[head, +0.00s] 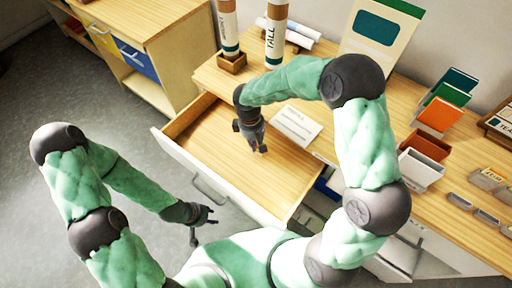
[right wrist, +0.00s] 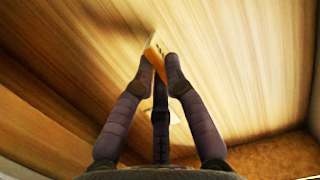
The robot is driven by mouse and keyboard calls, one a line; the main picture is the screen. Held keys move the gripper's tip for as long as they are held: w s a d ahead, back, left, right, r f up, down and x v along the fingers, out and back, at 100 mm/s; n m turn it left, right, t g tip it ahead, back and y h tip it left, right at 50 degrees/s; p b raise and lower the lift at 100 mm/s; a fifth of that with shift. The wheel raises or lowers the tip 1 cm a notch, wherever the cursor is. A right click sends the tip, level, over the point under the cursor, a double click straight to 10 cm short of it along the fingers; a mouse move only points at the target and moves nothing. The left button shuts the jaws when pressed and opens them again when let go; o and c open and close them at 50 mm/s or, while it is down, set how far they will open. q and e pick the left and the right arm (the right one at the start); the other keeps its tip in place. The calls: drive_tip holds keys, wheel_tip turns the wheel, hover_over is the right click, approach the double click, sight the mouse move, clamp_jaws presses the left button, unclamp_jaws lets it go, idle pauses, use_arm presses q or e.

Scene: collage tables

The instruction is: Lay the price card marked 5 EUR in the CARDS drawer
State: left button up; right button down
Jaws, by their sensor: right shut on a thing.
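My right gripper (head: 252,142) is low inside an open drawer (head: 195,125) with a wooden floor and a pale front. In the right wrist view its fingers (right wrist: 160,72) are shut on a small yellow-orange card (right wrist: 152,50), held tilted with an edge toward the wood. The dark marks on the card are too small to read, and I cannot tell if it touches the drawer floor. The drawer's name is not readable. My left gripper (head: 203,225) is open and empty in front of the drawer, above the floor.
A white printed sheet (head: 296,126) lies on the tabletop behind the drawer. Labelled tubes (head: 277,35), a tall standing board (head: 378,35), coloured cards (head: 440,116) and small holders (head: 487,178) stand on the table. A second cabinet (head: 150,30) is at the upper left.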

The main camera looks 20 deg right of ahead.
drive_tip(key=shift+f, duration=0.9)
drive_tip(key=shift+f+b, duration=0.2)
drive_tip(key=shift+b, duration=0.1)
drive_tip(key=c, duration=1.3)
unclamp_jaws()
drive_tip(key=r+p, duration=0.1)
drive_tip(key=r, duration=0.3)
drive_tip(key=w+r+p, duration=0.1)
drive_tip(key=r+p, duration=0.1)
drive_tip(key=r, duration=0.2)
drive_tip(key=a+r+p, duration=0.1)
drive_tip(key=r, duration=0.3)
drive_tip(key=shift+w+r, duration=0.15)
drive_tip(key=shift+w, duration=0.05)
